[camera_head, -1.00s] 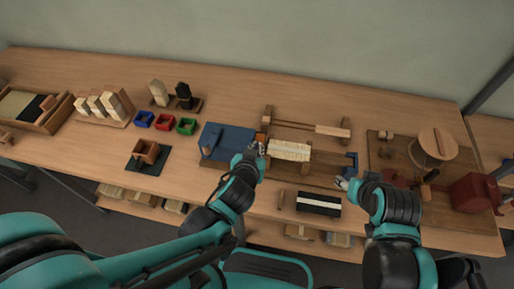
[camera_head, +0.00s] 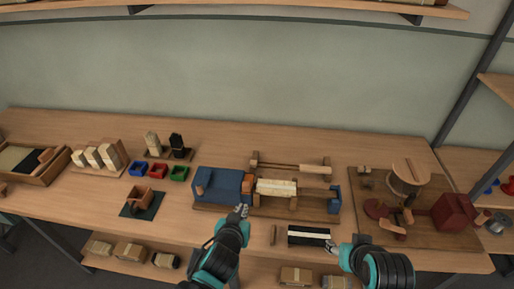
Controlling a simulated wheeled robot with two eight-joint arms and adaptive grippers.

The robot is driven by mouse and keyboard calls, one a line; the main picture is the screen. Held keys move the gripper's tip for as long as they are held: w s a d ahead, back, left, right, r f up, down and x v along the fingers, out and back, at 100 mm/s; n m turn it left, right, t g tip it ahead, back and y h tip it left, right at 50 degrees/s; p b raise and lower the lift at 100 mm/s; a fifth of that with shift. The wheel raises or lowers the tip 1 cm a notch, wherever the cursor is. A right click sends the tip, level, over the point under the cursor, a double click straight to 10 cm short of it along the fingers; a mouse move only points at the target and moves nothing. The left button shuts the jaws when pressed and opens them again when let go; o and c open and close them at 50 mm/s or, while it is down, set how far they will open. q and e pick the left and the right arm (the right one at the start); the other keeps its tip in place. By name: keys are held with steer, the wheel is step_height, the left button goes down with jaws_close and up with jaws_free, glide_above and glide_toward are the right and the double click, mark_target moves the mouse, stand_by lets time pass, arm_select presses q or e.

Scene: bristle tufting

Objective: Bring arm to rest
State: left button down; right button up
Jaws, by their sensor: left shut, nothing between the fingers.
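My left gripper (camera_head: 240,211) is shut and empty at the front edge of the wooden fixture, just in front of the blue block (camera_head: 220,182). Its dark wrist and teal arm come up from the bottom. My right gripper (camera_head: 332,248) is low at the right end of the black and white strip block (camera_head: 309,235); its fingers are too small to tell open from shut. The fixture holds a pale bristle bundle (camera_head: 276,187) between wooden posts, with a smaller blue block (camera_head: 334,201) at its right. Both grippers appear apart from the bundle.
Blue (camera_head: 138,168), red (camera_head: 158,171) and green (camera_head: 179,173) bins stand left of the fixture. A brown box sits on a dark mat (camera_head: 143,203). A board with a round drum and red box (camera_head: 455,212) is at right. The bench's back strip is clear.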

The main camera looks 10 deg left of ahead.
arm_select(q)
steer(key=s+a+r+g, duration=0.3)
steer(key=s+a+g, duration=0.2)
steer(key=s, duration=0.5)
steer(key=shift+a+r, duration=0.3)
steer(key=shift+a, duration=0.95)
